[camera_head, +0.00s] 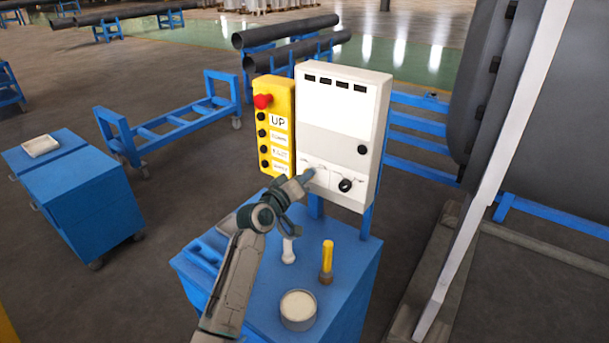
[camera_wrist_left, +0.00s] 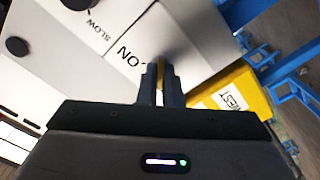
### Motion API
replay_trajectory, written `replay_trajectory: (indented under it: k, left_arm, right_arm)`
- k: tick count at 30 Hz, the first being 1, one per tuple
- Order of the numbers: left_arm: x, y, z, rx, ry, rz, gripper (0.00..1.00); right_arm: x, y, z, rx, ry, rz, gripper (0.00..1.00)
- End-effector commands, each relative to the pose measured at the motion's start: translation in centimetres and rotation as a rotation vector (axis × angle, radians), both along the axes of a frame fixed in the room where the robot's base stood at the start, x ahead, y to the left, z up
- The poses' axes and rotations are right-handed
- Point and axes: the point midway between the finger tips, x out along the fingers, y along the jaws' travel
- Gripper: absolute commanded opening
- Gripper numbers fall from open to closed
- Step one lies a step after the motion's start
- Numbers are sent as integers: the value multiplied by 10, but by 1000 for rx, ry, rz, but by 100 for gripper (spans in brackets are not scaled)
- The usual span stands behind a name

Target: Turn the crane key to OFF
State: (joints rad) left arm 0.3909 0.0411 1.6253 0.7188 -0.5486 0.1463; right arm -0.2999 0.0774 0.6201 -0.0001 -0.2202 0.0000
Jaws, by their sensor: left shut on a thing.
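My left gripper (camera_head: 308,174) reaches the lower left of the white control box (camera_head: 340,115), at the left switch plate. In the left wrist view its two fingers (camera_wrist_left: 164,78) are close together against the white plate, shut on the crane key. An "ON" label (camera_wrist_left: 123,54) shows on the plate just beside the fingers. A black rotary knob (camera_head: 345,185) sits on the plate to the right, and the wrist view shows a black knob (camera_wrist_left: 78,4) near "SLOW". My right gripper is not in view.
A yellow pendant (camera_head: 275,118) with a red button (camera_head: 262,101) hangs left of the box. A blue cart (camera_head: 345,280) below carries a yellow-handled tool (camera_head: 326,258) and a round tin (camera_head: 298,308). A large dark shell (camera_head: 540,130) stands at the right.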

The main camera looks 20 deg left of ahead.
Motion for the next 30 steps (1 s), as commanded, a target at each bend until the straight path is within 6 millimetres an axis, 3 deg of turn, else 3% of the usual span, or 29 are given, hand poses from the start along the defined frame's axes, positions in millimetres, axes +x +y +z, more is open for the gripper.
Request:
replay_trajectory:
  k: [18,21,30]
  left_arm:
    - [0,0,-2,-36,17,-1,0]
    - [0,0,-2,-37,17,-1,25]
    - [-1,0,-1,-36,14,0,27]
  right_arm:
    - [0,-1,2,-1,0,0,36]
    - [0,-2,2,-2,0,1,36]
    - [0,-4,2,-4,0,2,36]
